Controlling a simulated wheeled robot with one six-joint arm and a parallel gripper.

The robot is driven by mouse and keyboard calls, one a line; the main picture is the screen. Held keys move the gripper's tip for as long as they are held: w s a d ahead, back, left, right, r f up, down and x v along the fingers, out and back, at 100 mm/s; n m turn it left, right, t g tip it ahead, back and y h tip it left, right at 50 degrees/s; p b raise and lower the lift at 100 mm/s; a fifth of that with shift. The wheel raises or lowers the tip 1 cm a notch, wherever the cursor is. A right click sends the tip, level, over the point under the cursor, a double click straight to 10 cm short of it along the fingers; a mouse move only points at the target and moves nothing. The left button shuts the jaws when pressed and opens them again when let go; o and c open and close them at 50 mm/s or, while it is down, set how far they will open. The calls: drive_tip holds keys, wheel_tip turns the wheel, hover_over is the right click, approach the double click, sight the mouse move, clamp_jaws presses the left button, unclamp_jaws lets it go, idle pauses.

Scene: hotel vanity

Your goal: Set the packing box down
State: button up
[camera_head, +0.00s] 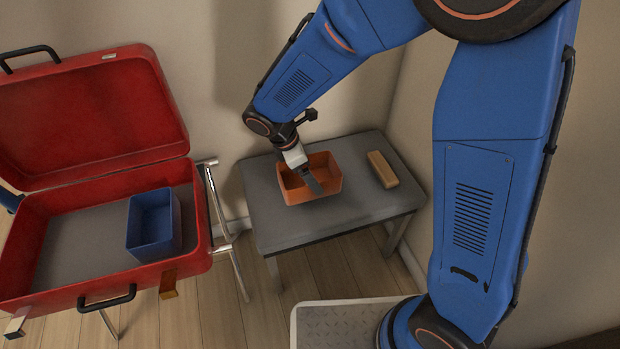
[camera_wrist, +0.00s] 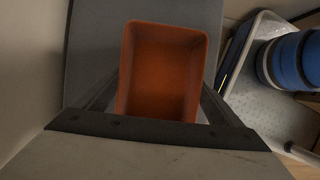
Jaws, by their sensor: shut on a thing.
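The packing box is an orange open-topped box (camera_head: 318,190), over the left-middle part of a small grey table (camera_head: 265,209). It is upright and looks empty. My gripper (camera_head: 306,181) reaches down to it from above and is shut on it. In the wrist view the orange box (camera_wrist: 163,75) lies between my two fingers (camera_wrist: 160,108), one along each side, with the grey tabletop behind it. I cannot tell whether the underside of the box touches the table.
A tan block (camera_head: 382,169) lies on the table, right of the orange box. An open red suitcase (camera_head: 195,262) on a metal stand is at the left, with a blue open box (camera_head: 153,224) inside it. Walls stand behind and right of the table. The front of the tabletop is clear.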

drive_tip(key=shift+f, duration=1.8)
drive_tip(key=shift+f, duration=0.1)
drive_tip(key=o, duration=0.9)
drive_tip(key=v, duration=1.2)
